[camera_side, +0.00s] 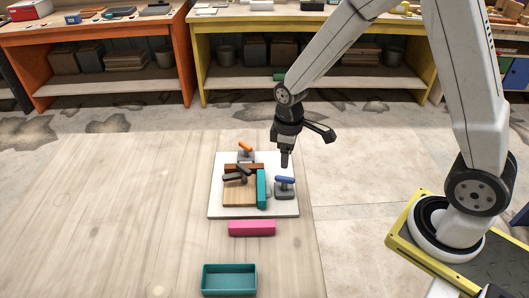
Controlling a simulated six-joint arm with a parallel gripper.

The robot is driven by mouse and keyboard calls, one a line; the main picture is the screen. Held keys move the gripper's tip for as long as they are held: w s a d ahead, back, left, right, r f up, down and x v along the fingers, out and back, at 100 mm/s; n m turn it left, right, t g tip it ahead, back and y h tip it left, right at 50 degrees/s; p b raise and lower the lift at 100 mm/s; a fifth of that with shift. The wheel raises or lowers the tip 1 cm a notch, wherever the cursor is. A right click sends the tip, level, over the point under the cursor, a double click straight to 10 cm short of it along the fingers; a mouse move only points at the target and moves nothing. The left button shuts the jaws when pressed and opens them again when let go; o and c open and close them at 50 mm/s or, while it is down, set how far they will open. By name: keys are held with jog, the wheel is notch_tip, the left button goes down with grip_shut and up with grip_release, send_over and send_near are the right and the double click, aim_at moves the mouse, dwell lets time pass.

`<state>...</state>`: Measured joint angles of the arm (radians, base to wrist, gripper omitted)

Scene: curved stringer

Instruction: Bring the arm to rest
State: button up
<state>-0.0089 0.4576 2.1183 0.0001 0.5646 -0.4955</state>
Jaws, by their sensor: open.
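My gripper (284,158) hangs pointing down above the right part of a white board (217,200) on the table. It is open and nothing shows between its fingers. The board carries a brown wooden block (236,194), a teal bar (262,190) at its right, and a dark reddish-brown bar (262,166) behind. A clamp with a blue handle (285,180) stands at the right, just below my gripper in the picture. A clamp with an orange handle (245,147) stands at the back. A dark grey clamp (236,175) lies over the brown block.
A pink block (252,228) lies in front of the board. A teal open tray (229,279) stands nearer the front and looks empty. The wooden table (100,220) is clear at the left. Orange (95,35) and yellow (240,22) workbenches stand behind.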

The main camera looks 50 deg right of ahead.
jog(key=shift+s+r, duration=0.3)
jog(key=shift+r, duration=0.05)
jog(key=s+r+m+t, duration=0.2)
jog(key=s+r+m, duration=0.2)
jog(key=s, duration=0.4)
jog(key=shift+s+d+r+m+t, duration=0.15)
jog(key=shift+s+r+m+t, duration=0.2)
jog(key=shift+m, duration=0.55)
